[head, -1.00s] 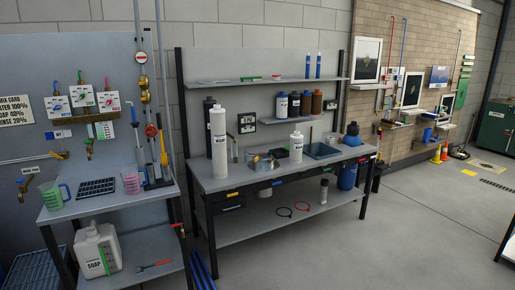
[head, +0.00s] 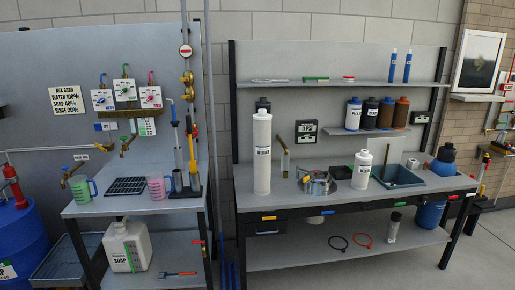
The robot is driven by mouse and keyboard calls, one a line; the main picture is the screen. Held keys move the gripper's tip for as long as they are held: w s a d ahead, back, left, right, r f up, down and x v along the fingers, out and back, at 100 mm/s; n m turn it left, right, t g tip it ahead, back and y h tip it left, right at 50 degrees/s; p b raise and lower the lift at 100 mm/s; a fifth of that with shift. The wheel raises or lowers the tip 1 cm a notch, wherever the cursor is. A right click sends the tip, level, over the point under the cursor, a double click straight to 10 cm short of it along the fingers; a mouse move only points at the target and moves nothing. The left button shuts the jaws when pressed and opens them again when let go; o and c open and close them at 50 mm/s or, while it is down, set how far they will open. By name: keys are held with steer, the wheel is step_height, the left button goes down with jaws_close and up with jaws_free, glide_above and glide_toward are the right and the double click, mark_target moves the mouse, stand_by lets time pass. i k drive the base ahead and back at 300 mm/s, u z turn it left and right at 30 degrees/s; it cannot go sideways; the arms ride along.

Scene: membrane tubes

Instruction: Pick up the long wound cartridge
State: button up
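A tall white cylinder (head: 262,158) with a small dark label stands upright on the left part of the right-hand workbench (head: 300,215). It looks like the long wound cartridge, but its label is too small to read. A dark-topped item (head: 263,105) stands behind it and is mostly hidden. A shorter white bottle-like container (head: 361,172) stands farther right on the same bench. My gripper is not in view.
A metal round fixture (head: 318,184) and a grey-blue tray (head: 398,177) sit on the bench. A shelf (head: 330,83) hangs above. The left bench (head: 100,207) holds jugs and a dark grid tray. A blue drum (head: 18,235) stands far left.

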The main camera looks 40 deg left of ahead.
mark_target(262, 120)
steer(key=u, duration=0.45)
steer(key=i, duration=1.5)
steer(key=u, duration=1.8)
steer(key=i, duration=0.85)
steer(key=u, duration=1.1)
steer(key=i, duration=0.55)
steer(key=z, duration=0.1)
